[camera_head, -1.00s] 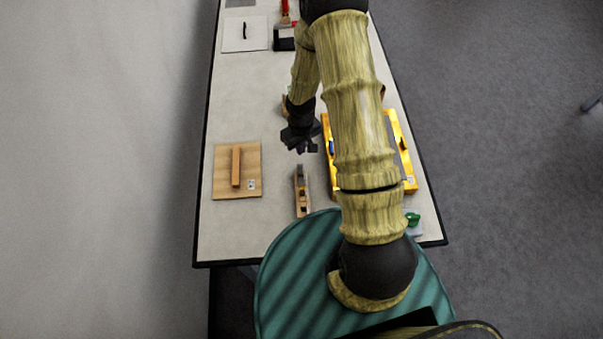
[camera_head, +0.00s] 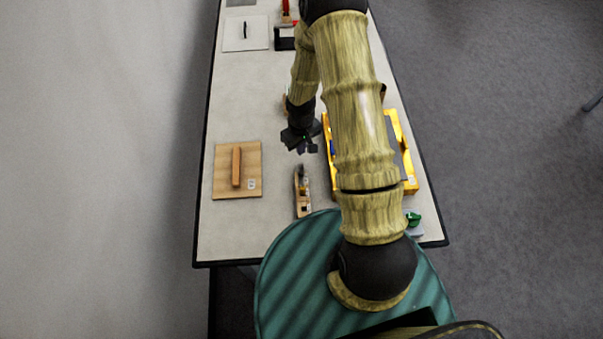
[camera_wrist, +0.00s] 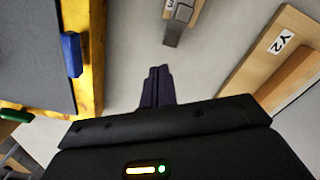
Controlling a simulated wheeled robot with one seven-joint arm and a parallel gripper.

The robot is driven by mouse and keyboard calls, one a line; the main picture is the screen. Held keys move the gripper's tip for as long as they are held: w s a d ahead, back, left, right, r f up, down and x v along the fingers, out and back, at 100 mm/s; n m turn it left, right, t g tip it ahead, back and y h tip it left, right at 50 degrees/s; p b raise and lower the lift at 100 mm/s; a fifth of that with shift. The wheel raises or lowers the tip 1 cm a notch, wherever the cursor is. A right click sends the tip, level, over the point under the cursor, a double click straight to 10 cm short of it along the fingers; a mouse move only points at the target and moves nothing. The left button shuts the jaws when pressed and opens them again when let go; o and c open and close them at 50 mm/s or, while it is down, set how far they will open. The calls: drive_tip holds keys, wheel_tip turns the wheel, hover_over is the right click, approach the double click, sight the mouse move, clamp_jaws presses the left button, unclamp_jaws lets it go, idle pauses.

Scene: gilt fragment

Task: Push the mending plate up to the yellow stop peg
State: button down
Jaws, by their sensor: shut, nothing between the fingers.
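My gripper (camera_head: 300,146) is over the table, beside the left edge of the yellow-framed tray and just beyond the wooden tool with a dark metal end (camera_head: 303,192). In the wrist view my gripper's dark fingers (camera_wrist: 157,88) are together with nothing between them. The wooden tool's metal end (camera_wrist: 174,32) shows ahead of the fingertips, apart from them. I cannot make out the mending plate or a yellow stop peg in either view; my arm hides part of the table.
The yellow-framed tray (camera_head: 411,172) has a grey panel, with a blue piece (camera_wrist: 71,54) at its edge. A wooden board with a raised bar (camera_head: 222,185) lies left. A green item (camera_head: 412,217) is near the front right corner.

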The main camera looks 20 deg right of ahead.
sight(301, 161)
drive_tip(key=shift+f+b, duration=1.8)
drive_tip(key=shift+f, duration=0.45)
idle(0.6)
drive_tip(key=shift+r, duration=0.1)
drive_tip(key=shift+s+a+b, duration=0.2)
drive_tip(key=shift+s+b, duration=0.05)
drive_tip(key=shift+s, duration=0.45)
drive_tip(key=shift+s+a+b, duration=0.2)
drive_tip(key=shift+s, duration=0.5)
idle(0.6)
drive_tip(key=shift+w+d, duration=0.1)
drive_tip(key=shift+w, duration=0.3)
idle(0.3)
wheel_tip(301, 161, up, 9)
drive_tip(key=p, duration=0.7)
idle(0.7)
